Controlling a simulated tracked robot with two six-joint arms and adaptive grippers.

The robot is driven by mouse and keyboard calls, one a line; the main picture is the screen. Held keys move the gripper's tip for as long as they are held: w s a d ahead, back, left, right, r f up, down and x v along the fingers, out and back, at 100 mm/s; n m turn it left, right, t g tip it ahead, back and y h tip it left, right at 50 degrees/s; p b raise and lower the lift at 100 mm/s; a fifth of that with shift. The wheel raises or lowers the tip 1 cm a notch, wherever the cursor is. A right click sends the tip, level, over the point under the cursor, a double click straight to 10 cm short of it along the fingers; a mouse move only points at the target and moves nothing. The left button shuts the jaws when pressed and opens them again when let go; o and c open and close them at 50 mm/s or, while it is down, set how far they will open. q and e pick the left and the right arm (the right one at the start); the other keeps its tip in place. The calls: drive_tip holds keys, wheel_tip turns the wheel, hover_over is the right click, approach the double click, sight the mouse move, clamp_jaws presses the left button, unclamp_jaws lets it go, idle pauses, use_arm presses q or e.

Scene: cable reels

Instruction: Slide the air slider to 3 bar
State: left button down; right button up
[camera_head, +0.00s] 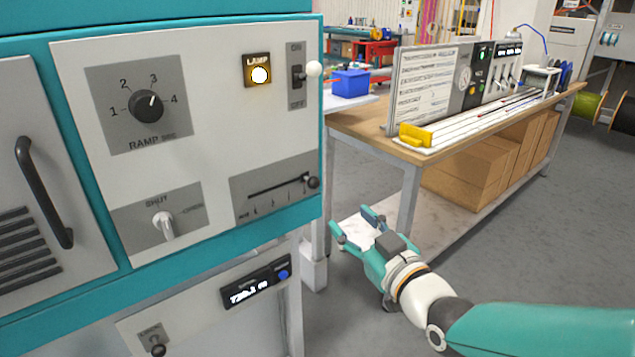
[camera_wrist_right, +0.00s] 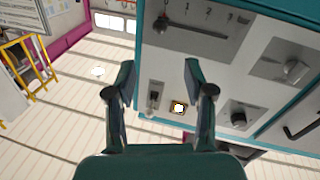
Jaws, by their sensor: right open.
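The air slider (camera_head: 278,186) is a dark slot on a grey plate at the lower right of the white panel. Its dark round knob (camera_head: 312,182) stands at the right end of the slot. In the right wrist view the panel looks turned over; the knob (camera_wrist_right: 161,24) is at the slot's left end, and marks 1, 2 and 3 run away from it to the right. My right gripper (camera_head: 353,228) is open and empty, right of and below the knob, apart from the panel. Its two fingers (camera_wrist_right: 158,78) also show in the wrist view. My left gripper is not in view.
The panel also carries a ramp dial (camera_head: 146,105), a lit lamp (camera_head: 260,75), an on/off toggle (camera_head: 312,69) and a shut/open valve (camera_head: 164,225). A wooden workbench (camera_head: 365,127) with cardboard boxes (camera_head: 470,175) below stands behind my right gripper. Grey floor is clear at the right.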

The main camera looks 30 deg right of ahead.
sight(316, 186)
drive_tip(key=w+p, duration=0.1)
drive_tip(key=w, duration=0.4)
drive_tip(key=w+d+p, duration=0.1)
drive_tip(key=w, duration=0.4)
drive_tip(key=w+p, duration=0.1)
drive_tip(key=w, duration=0.4)
drive_tip(key=shift+w+d+f, duration=0.1)
drive_tip(key=shift+w+d, duration=0.25)
drive_tip(key=shift+d, duration=0.05)
clamp_jaws()
